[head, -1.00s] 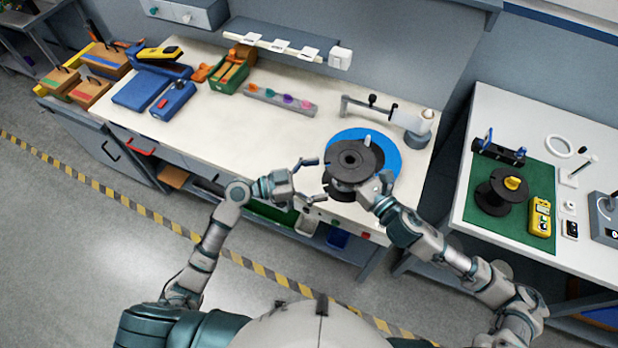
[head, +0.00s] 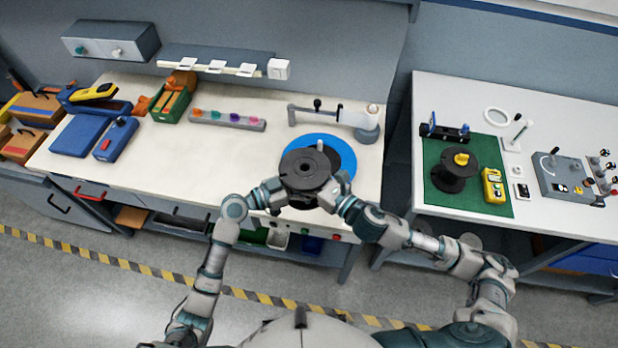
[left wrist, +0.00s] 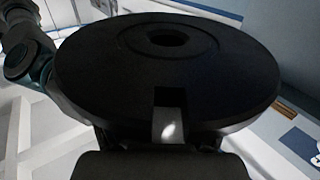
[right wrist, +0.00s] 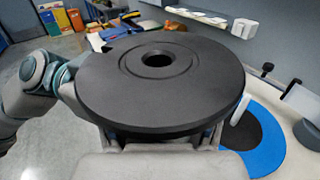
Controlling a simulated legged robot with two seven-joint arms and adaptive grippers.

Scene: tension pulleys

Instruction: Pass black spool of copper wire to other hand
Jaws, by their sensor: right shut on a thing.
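The black spool (head: 304,168) is held up in front of the workbench, between my two grippers, with its round flange facing up. Its copper wire is hidden under the flange. My right gripper (head: 335,192) is shut on the spool from the right. My left gripper (head: 277,194) is at the spool's left side, its fingers mostly hidden beneath the flange, so I cannot tell whether they grip. The flange fills much of the left wrist view (left wrist: 165,65) and also the right wrist view (right wrist: 160,85).
A blue round mat (head: 342,160) lies on the workbench behind the spool. A grey device with an arm (head: 366,123) stands behind it. Another black spool (head: 452,176) sits on a green mat (head: 485,207) on the right table. The bench's middle is clear.

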